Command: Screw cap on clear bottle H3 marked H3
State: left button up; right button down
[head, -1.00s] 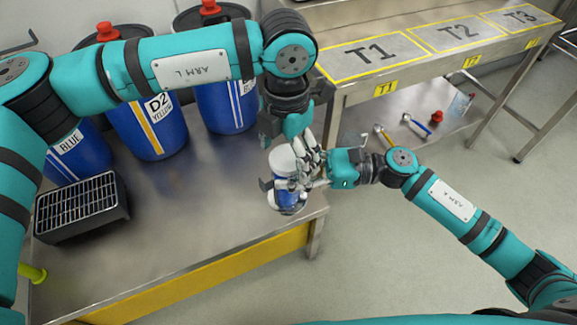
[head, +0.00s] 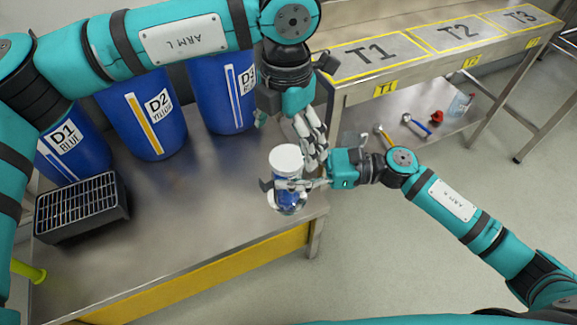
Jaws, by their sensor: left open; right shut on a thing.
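A clear bottle with blue contents (head: 287,192) is near the right front corner of the steel table. A white cap (head: 286,158) sits on its top; I cannot tell how tightly. The H3 mark does not show. My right gripper (head: 285,184) comes from the right and is shut around the bottle below the cap. My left gripper (head: 313,150) points down just right of and above the cap, with its fingers open and holding nothing. Part of the bottle is hidden behind the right fingers.
Blue drums D1 (head: 70,150), D2 (head: 140,120) and D3 (head: 222,92) stand along the table's back. A black rack (head: 82,210) is at the left. A steel bench (head: 360,95) marked T1 to T3 has tools on its lower shelf. The table's front middle is clear.

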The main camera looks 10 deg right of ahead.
jog(key=shift+r, duration=0.1)
pick_arm(q)
notch_tip(320, 180, up, 12)
dwell(0.5)
